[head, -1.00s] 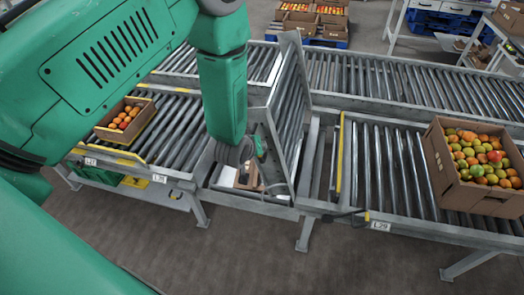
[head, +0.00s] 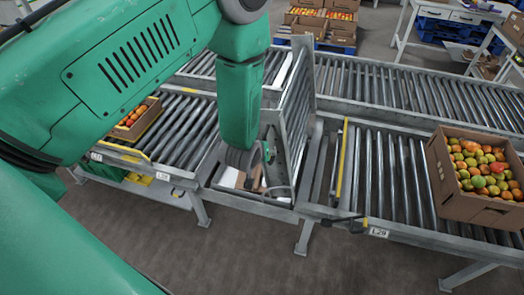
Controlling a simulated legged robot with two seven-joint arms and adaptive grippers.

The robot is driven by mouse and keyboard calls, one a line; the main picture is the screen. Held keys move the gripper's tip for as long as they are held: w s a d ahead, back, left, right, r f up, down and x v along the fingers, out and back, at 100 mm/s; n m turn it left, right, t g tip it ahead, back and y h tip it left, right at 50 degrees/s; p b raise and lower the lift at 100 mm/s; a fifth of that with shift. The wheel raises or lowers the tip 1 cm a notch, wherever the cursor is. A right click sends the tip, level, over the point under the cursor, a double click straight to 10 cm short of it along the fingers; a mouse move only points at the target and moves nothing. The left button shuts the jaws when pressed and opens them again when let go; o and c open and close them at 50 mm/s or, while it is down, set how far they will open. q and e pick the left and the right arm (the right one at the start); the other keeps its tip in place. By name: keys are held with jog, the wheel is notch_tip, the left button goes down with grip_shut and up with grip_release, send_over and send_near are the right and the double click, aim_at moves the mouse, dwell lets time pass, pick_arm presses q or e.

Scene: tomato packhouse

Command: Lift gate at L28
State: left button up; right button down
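The lift gate (head: 298,112), a metal-framed section of rollers, stands steeply raised between the L28 label (head: 162,178) and the L29 label (head: 378,233). The conveyor gap beside it is open, with the floor and some brown and white items visible below. My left arm comes in from the left and reaches down into this gap. My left gripper (head: 265,158) is low, just left of the raised gate. My own arm hides much of it, so its finger opening and any contact with the gate are unclear. My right gripper is out of view.
A carton of mixed tomatoes (head: 480,195) sits on the right conveyor. A smaller carton of orange tomatoes (head: 135,118) sits on the left conveyor, partly behind my arm. A rear conveyor (head: 420,90) runs across behind. Bare floor lies in front.

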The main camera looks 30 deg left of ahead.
pick_arm(q)
jog(key=shift+w+a, duration=0.2)
jog(key=shift+a, duration=0.65)
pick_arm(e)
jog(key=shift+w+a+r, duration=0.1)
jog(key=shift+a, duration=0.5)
pick_arm(q)
jog(key=shift+d, duration=0.3)
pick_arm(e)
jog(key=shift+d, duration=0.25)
pick_arm(q)
jog(key=v, duration=1.1)
jog(key=shift+s+r, duration=0.25)
jog(key=shift+r, duration=0.05)
jog(key=shift+d, duration=0.1)
